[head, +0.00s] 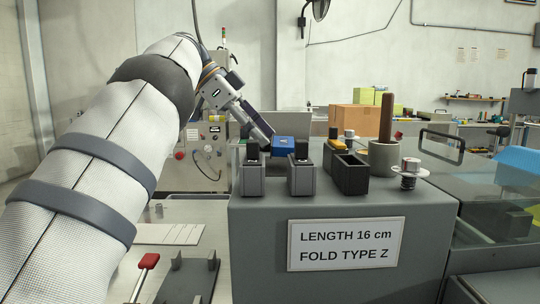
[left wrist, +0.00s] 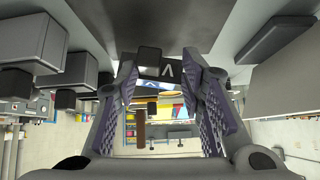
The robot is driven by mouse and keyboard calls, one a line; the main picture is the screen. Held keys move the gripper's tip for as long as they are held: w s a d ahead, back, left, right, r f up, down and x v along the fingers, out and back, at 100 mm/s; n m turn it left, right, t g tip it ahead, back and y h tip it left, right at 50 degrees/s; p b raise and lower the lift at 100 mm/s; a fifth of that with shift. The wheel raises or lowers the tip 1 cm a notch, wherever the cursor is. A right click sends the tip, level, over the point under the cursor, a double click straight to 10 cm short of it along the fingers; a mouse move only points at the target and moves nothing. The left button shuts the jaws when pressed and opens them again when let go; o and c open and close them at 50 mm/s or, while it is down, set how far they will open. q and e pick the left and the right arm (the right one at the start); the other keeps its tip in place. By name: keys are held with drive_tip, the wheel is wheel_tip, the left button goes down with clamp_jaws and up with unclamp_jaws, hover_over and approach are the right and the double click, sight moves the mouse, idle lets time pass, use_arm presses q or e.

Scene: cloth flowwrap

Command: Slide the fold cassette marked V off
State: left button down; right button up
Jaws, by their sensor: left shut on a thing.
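In the left wrist view, a black cassette (left wrist: 150,58) with a white V-shaped mark lies between the fingertips of my left gripper (left wrist: 157,78). The gripper is shut on it, and the cassette is up against a dark grey surface. In the head view, my left gripper (head: 266,136) reaches in behind the grey machine housing (head: 260,225), and the V cassette cannot be made out there. Two grey holders with black tops stand on the housing, a left one (head: 252,175) and a right one (head: 302,175). My right gripper is out of view.
A sign (head: 346,244) on the housing reads LENGTH 16 cm, FOLD TYPE Z. A black open bin (head: 350,175), a grey cup with a brown rod (head: 384,157) and a metal spool (head: 408,172) stand to the right. A blue block (head: 283,145) is close beside the gripper.

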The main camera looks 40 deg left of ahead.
use_arm(q)
drive_tip(key=shift+f+n, duration=0.25)
drive_tip(key=shift+n, duration=0.25)
drive_tip(key=shift+f, duration=0.4)
drive_tip(key=shift+f, duration=0.15)
drive_tip(key=shift+f, duration=0.5)
drive_tip(key=c, duration=1)
unclamp_jaws()
drive_tip(key=v, duration=0.7)
drive_tip(key=shift+s+a+r, duration=0.1)
drive_tip(key=shift+s+a, duration=0.05)
